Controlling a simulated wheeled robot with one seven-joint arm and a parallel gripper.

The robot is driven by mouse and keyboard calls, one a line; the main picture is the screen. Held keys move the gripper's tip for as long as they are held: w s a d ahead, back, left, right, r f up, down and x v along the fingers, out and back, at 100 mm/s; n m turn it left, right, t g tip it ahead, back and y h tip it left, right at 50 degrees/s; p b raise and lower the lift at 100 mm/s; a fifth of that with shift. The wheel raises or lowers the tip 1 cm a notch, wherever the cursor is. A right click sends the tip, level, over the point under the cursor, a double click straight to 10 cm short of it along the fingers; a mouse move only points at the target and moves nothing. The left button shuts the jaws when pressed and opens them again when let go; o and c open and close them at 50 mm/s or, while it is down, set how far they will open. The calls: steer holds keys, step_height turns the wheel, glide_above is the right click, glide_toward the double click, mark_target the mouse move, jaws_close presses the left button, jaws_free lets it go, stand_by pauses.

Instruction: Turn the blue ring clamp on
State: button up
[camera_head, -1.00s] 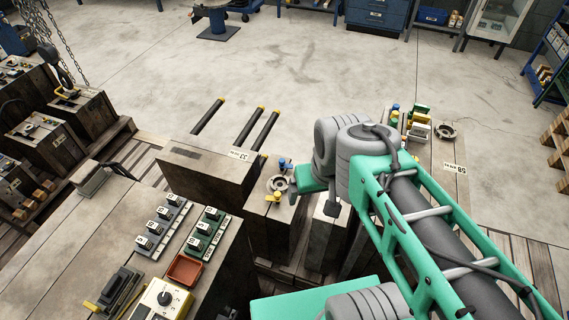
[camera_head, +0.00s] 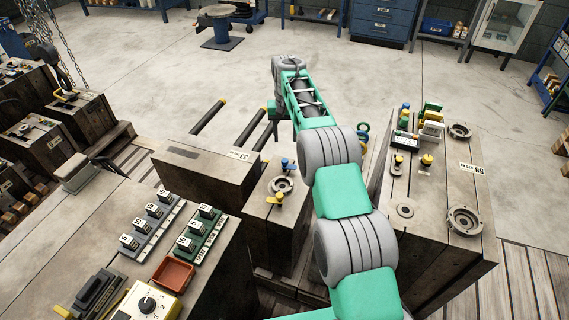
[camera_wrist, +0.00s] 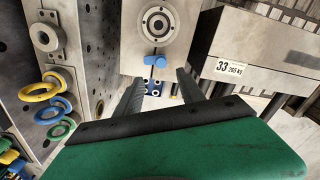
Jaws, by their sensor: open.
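The blue ring clamp (camera_head: 288,164) is a small blue-tipped part beside the metal ring (camera_head: 281,185) on a narrow block. A yellow clamp (camera_head: 276,198) sits on the ring's near side. In the wrist view the blue clamp (camera_wrist: 154,61) shows as a short blue bar just below the ring (camera_wrist: 157,22). My gripper (camera_wrist: 159,76) is open and empty. Its two dark fingers point towards the clamp, one to each side in the picture; I cannot tell how far away it is. In the head view my arm reaches beyond the block, and the fingertips are not clear.
Block 33 (camera_head: 205,168) stands left of the clamp's block. Block 58 (camera_head: 440,205), with rings and coloured parts, stands to the right. Coloured rings (camera_wrist: 55,108) show at the left in the wrist view. Open floor (camera_head: 180,70) lies behind.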

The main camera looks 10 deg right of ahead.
mark_target(285, 160)
steer(key=f, duration=0.7)
steer(key=w+f, duration=0.1)
steer(key=f, duration=0.3)
steer(key=shift+f+b, duration=0.3)
steer(key=shift+b, duration=0.1)
steer(key=shift+c, duration=0.5)
jaws_close()
